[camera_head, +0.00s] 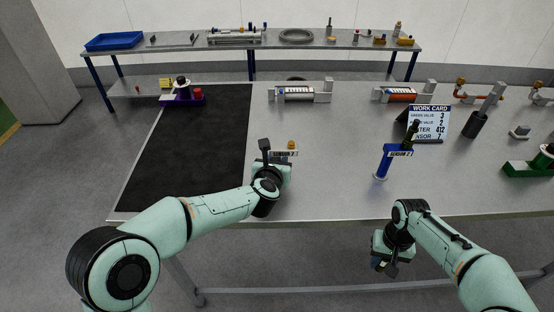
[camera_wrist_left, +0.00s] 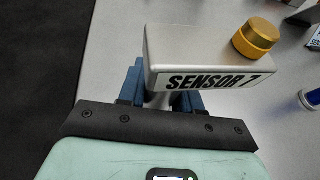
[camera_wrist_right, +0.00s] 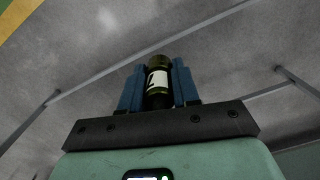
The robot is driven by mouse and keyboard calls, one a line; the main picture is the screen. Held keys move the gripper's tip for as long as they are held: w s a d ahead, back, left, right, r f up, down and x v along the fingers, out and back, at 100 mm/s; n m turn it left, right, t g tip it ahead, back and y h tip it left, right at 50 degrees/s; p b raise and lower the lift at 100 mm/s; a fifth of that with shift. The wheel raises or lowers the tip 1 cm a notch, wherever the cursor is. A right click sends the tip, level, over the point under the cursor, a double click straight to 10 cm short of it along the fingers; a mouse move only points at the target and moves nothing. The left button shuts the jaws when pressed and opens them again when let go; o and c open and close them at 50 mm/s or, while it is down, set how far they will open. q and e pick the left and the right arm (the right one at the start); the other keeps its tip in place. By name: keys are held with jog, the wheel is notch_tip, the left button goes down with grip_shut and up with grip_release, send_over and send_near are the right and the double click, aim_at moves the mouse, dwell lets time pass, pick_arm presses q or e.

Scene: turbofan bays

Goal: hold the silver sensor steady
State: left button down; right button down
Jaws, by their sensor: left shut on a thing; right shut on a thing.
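The silver sensor (camera_wrist_left: 200,52), a block marked SENSOR 7 with a gold cap, is held in my left gripper (camera_wrist_left: 160,92). In the head view the sensor (camera_head: 286,154) is just above the table, beside the black mat's right edge; whether it touches the table cannot be told. My left gripper (camera_head: 274,165) partly hides it there. My right gripper (camera_head: 383,252) hangs low in front of the table's near edge. In the right wrist view my right gripper (camera_wrist_right: 158,75) is shut on a dark green cylinder (camera_wrist_right: 158,84) with a white label.
A black mat (camera_head: 195,145) covers the left side. A green-based part (camera_head: 530,168) is at right.

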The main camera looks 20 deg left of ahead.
pick_arm(q)
jog(key=shift+f, duration=0.15)
pick_arm(e)
jog(key=shift+f, duration=0.3)
dwell(0.5)
pick_arm(q)
jog(key=c, duration=0.8)
grip_release()
jog(key=c, duration=0.9)
jog(key=o, duration=1)
jog(key=shift+s, duration=0.1)
